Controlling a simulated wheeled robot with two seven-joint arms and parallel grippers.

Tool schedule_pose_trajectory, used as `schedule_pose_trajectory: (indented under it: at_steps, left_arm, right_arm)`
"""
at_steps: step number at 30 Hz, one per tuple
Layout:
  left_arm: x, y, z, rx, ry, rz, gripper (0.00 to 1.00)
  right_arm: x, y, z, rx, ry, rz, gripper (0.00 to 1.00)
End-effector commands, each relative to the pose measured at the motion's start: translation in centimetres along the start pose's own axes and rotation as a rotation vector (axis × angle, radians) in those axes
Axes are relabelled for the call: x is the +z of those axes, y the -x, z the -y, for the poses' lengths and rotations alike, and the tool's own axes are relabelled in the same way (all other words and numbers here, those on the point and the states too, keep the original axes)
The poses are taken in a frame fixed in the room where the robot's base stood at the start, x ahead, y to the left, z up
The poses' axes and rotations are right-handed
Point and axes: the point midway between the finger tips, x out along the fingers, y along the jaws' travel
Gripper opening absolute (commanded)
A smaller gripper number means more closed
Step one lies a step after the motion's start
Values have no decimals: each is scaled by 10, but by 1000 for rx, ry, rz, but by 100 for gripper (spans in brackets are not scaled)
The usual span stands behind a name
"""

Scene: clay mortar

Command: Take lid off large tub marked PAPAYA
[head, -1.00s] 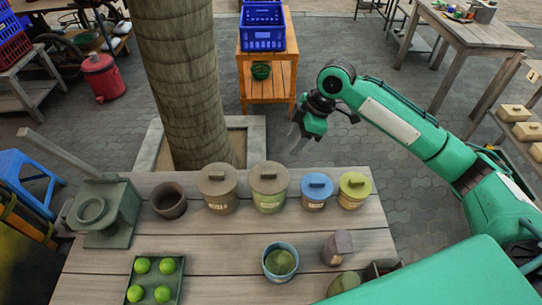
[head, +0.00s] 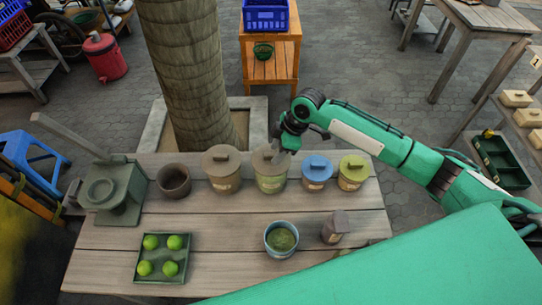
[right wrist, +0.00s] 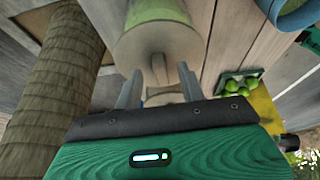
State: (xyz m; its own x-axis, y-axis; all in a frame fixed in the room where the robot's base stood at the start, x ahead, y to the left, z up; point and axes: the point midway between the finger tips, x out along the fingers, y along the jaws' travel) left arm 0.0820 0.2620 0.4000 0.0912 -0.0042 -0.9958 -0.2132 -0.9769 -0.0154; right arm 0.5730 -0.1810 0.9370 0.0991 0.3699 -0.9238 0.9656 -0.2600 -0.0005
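Two large tubs stand side by side at the table's back: one with a brown body and lid (head: 222,170), and one with a green band (head: 270,182) and an olive-grey lid. Their labels are too small to read, so I cannot tell which says PAPAYA. My right gripper (head: 279,155) is over the green-banded tub's lid, partly covering it. In the right wrist view my right gripper (right wrist: 158,85) is open, its fingers spread, with that lid's raised handle (right wrist: 158,68) ahead between them and no visible grip. My left gripper is not in view.
Two smaller tubs, with a blue lid (head: 317,167) and a yellow-green lid (head: 354,166), stand close on the right. A brown pot (head: 174,182) is on the left. A blue-rimmed bowl (head: 281,239) and a tray of green fruit (head: 161,279) lie nearer. A tree trunk (head: 188,80) rises behind.

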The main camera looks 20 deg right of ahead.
Motion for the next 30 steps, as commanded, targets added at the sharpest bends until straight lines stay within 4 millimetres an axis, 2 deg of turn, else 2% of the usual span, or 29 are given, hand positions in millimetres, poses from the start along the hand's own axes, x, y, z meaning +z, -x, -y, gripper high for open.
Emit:
schedule_pose_trajectory:
  at_steps: [3, 10, 16, 26, 30]
  left_arm:
    - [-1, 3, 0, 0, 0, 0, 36]
    - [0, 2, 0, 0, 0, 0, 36]
    - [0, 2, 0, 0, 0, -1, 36]
    - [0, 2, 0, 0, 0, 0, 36]
    - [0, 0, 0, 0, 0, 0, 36]
  right_arm:
    - [0, -9, 0, -1, -1, 1, 40]
    - [1, -11, 0, 0, 1, 1, 40]
    - [1, -11, 0, 0, 0, 1, 1]
    - [0, -10, 0, 1, 1, 0, 0]
    - [-3, -4, 0, 2, 2, -1, 0]
